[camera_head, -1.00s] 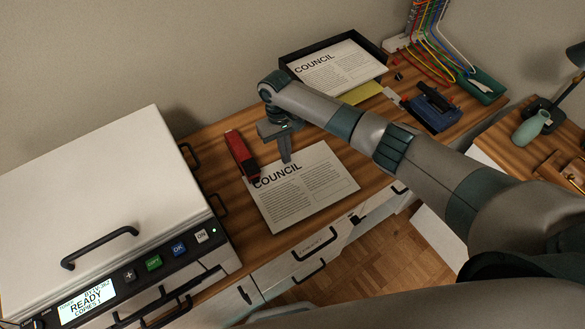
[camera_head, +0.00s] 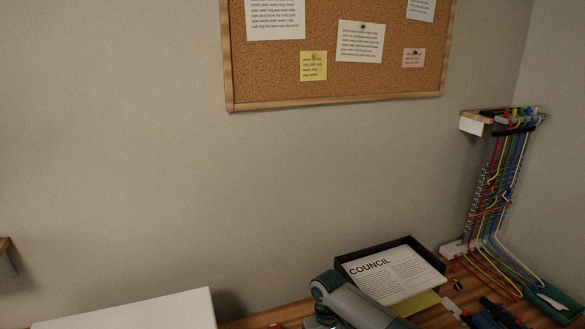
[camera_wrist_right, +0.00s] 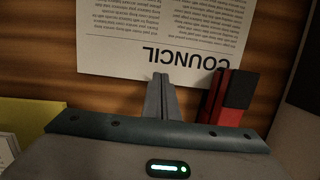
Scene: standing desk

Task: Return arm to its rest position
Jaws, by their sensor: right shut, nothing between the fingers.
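My right gripper (camera_wrist_right: 160,92) is shut and empty in the right wrist view. Its fingers are over the lower edge of a printed sheet headed COUNCIL (camera_wrist_right: 165,25) on the wooden desk; I cannot tell the height of the gap. A red and black stapler (camera_wrist_right: 232,97) is just right of the fingers. My left arm and gripper are not in view.
A black tray (camera_head: 428,247) holding another COUNCIL sheet stands at the back of the desk. Coloured cables (camera_head: 500,190) run down the wall at right. A corkboard (camera_head: 290,88) hangs above. A white machine lid (camera_head: 150,312) shows at bottom left.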

